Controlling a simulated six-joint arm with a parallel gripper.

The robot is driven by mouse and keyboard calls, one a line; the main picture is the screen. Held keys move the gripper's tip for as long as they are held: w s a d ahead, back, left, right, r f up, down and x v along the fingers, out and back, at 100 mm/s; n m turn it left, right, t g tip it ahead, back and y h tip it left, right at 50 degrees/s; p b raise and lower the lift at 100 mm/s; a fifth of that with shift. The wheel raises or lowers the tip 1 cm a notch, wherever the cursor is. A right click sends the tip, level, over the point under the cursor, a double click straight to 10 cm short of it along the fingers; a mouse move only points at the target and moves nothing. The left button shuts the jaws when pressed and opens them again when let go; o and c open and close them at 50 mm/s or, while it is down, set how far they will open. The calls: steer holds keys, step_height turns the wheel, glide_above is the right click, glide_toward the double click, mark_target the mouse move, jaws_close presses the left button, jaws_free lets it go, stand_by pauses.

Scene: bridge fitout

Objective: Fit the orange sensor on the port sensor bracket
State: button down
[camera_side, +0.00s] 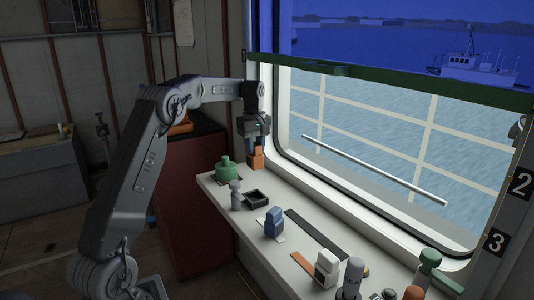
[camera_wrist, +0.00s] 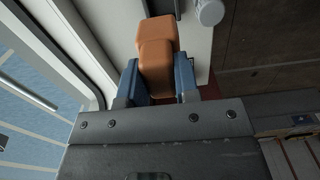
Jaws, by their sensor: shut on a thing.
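The orange sensor (camera_side: 256,159) is a stepped block at the far end of the white console shelf, close to the window frame. My gripper (camera_side: 257,145) is above it, pointing down, with its blue fingers shut on it. In the wrist view the orange sensor (camera_wrist: 157,52) sits between the two blue fingers of my gripper (camera_wrist: 160,82). Whether its underside touches the shelf I cannot tell.
On the shelf (camera_side: 255,232) stand a green pot (camera_side: 227,170), a grey knobbed piece (camera_side: 236,196), a black square tray (camera_side: 257,199), a blue block (camera_side: 274,221) and a white block (camera_side: 327,267). More small parts crowd the near right end. The window frame is close beside my gripper.

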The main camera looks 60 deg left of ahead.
mark_target(254, 160)
steer(key=shift+a+f, duration=0.15)
steer(key=shift+f, duration=1.15)
steer(key=shift+a+f, duration=0.1)
steer(key=shift+f, duration=1.15)
steer(key=shift+f, duration=2.4)
steer(key=shift+f, duration=0.1)
steer(key=shift+f, duration=1.1)
steer(key=shift+f, duration=0.3)
steer(key=shift+f, duration=0.3)
steer(key=c, duration=0.8)
jaws_free()
